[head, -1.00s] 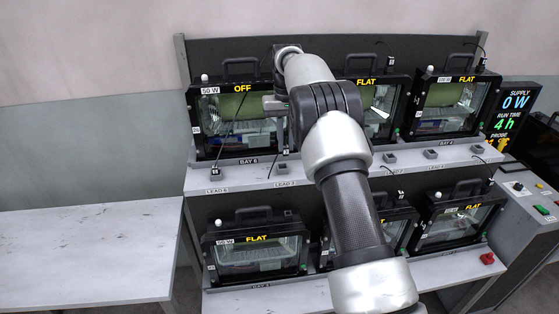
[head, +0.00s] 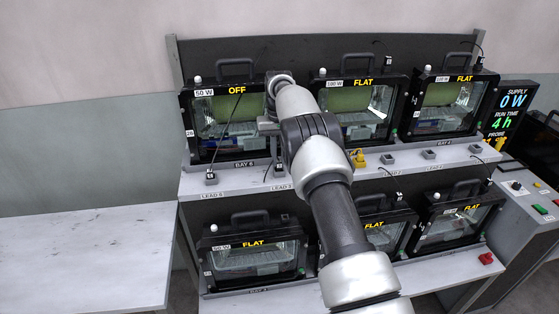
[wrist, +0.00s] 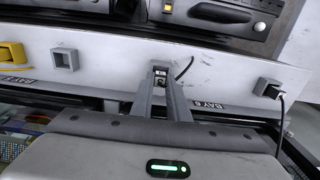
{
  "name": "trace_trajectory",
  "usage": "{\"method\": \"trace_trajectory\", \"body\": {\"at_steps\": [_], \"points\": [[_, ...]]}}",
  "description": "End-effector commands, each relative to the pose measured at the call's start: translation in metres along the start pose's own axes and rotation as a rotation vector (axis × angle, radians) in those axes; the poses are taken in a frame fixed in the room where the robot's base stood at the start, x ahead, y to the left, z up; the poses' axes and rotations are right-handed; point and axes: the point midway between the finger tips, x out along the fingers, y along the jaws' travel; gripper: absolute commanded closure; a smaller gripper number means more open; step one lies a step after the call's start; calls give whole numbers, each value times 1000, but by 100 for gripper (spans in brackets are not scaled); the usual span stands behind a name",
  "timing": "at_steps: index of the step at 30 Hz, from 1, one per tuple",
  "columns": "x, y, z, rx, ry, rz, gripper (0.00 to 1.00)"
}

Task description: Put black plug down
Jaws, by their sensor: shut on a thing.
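The black plug (wrist: 161,76) is between my fingertips in the wrist view, with a thin black cable curving off to its right. My gripper (wrist: 160,84) is shut on it, low over the pale shelf. A small grey holder seems to be at the fingertips, but I cannot tell whether the plug is seated in it. The arm hides part of the gripper there.
A grey holder with a plugged lead (head: 211,178) stands to the left. An empty grey holder (wrist: 65,58) and a yellow plug (wrist: 12,54) are on the wrist view's left. Floodlight housings (head: 225,125) stand close behind the shelf. The left table (head: 80,250) is clear.

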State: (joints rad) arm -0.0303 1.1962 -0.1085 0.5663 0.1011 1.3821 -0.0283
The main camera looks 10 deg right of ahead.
Motion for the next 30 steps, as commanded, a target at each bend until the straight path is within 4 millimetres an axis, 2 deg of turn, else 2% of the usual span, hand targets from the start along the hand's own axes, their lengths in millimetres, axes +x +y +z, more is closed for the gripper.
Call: {"method": "trace_trajectory", "body": {"at_steps": [2,11,12,15,25,30], "points": [[7,0,-2,0,1,0,100],[10,0,-2,0,0,0,100],[10,0,-2,0,0,0,84],[10,0,-2,0,1,0,67],[7,0,-2,0,2,0,67],[-13,0,1,0,4,0,67]]}}
